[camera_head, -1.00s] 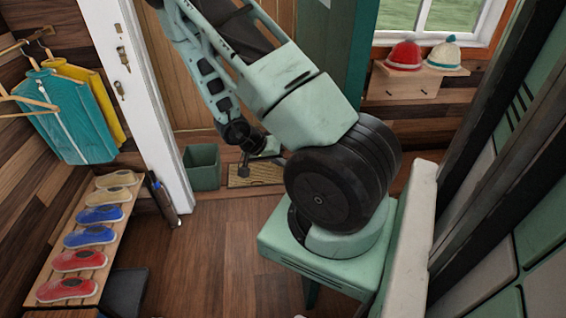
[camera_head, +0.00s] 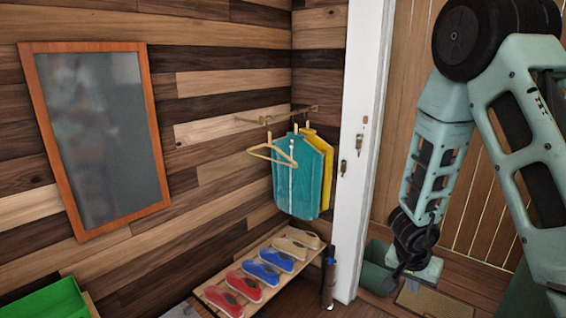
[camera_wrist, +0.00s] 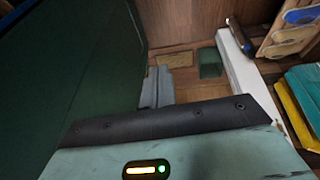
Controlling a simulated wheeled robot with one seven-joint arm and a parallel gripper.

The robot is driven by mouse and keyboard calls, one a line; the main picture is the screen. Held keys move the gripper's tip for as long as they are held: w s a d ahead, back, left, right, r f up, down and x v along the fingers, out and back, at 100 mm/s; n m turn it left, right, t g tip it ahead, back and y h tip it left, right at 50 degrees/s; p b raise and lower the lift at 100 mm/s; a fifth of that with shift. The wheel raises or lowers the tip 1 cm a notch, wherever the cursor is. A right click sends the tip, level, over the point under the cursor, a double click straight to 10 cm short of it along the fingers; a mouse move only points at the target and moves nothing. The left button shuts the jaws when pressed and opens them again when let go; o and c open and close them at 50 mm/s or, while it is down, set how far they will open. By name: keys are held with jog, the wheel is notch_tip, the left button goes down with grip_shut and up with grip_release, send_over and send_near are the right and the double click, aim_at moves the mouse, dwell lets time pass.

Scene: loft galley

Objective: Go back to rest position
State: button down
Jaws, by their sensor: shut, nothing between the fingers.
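My arm shows on the right of the head view, hanging down in front of the wooden door. My gripper (camera_head: 396,281) points down at its lower end, small and partly dark against the floor. In the wrist view the grey fingers of my gripper (camera_wrist: 157,86) are together with nothing between them. The gripper is above the floor near the doorway. It appears close to a green bin (camera_head: 378,279) in the head view, but I cannot tell the exact gap.
A shoe bench (camera_head: 235,305) with several shoes stands by the left wall. Teal (camera_head: 303,178) and yellow (camera_head: 326,160) jackets hang above it. A white door frame (camera_head: 352,190) stands beside my arm. A framed mirror (camera_head: 95,130) hangs left. A doormat (camera_wrist: 174,61) lies on the floor.

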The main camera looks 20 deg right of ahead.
jog(key=a+r+n+t+y+b, duration=0.25)
jog(key=a+n+y+b, duration=0.4)
jog(key=a, duration=1.75)
jog(key=s+a+r+n+g+h+b, duration=0.1)
jog(key=s+a+n+g, duration=0.1)
jog(key=s+n, duration=0.4)
jog(key=s+a+r+n+g+h+b, duration=0.1)
jog(key=s+a+n, duration=0.3)
jog(key=s, duration=0.8)
jog(key=shift+a+r+n+g+b, duration=0.35)
jog(key=shift+n+b, duration=0.3)
jog(key=shift+n, duration=0.6)
